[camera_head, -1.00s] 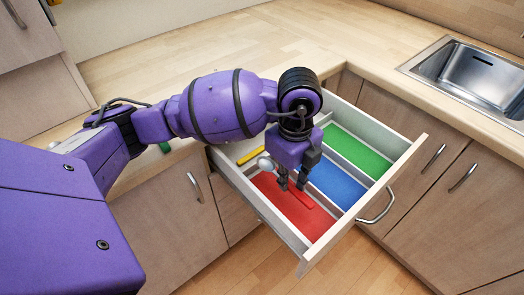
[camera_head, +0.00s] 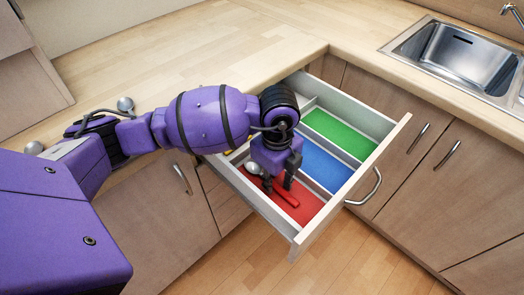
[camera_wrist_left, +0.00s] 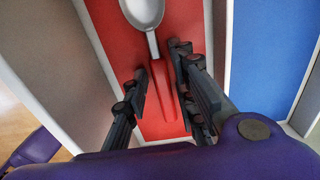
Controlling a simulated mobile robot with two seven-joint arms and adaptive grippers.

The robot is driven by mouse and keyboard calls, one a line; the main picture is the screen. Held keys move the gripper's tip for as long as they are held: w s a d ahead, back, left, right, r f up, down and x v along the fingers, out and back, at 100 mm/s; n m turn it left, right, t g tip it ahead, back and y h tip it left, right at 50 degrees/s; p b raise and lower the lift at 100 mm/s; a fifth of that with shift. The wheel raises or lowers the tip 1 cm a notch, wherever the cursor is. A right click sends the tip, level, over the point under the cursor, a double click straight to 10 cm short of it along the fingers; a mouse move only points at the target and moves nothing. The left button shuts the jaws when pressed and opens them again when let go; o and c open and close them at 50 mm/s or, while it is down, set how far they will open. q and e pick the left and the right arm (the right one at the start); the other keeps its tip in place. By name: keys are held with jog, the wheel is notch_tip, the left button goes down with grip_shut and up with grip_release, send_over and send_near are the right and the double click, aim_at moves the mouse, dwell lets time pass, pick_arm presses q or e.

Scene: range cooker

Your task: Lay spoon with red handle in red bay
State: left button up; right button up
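The spoon with red handle lies in the red bay (camera_head: 309,207) of the open drawer. Its grey bowl (camera_head: 252,167) points to the back left, and its red handle (camera_head: 285,192) runs toward the front right. In the wrist view the spoon bowl (camera_wrist_left: 142,12) is at the top and the red handle (camera_wrist_left: 162,92) comes down between my fingers. My left gripper (camera_head: 279,184) is low over the bay, fingers pointing down. It also shows in the wrist view (camera_wrist_left: 160,85), open, with a finger on each side of the handle and a gap at the left. My right gripper is out of view.
Blue (camera_head: 325,167) and green (camera_head: 340,133) bays lie to the right, behind pale dividers. The drawer's front panel (camera_head: 352,190) stands out over the floor. Spoon bowls (camera_head: 125,104) show on the worktop beside my left arm. A sink (camera_head: 455,55) is at the right.

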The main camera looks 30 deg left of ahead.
aim_at(274, 184)
pick_arm(q)
jog(key=shift+o, duration=0.3)
jog(key=shift+r, duration=0.15)
notch_tip(274, 184, up, 12)
jog(key=p, duration=0.1)
jog(key=shift+r, duration=0.15)
dwell(0.4)
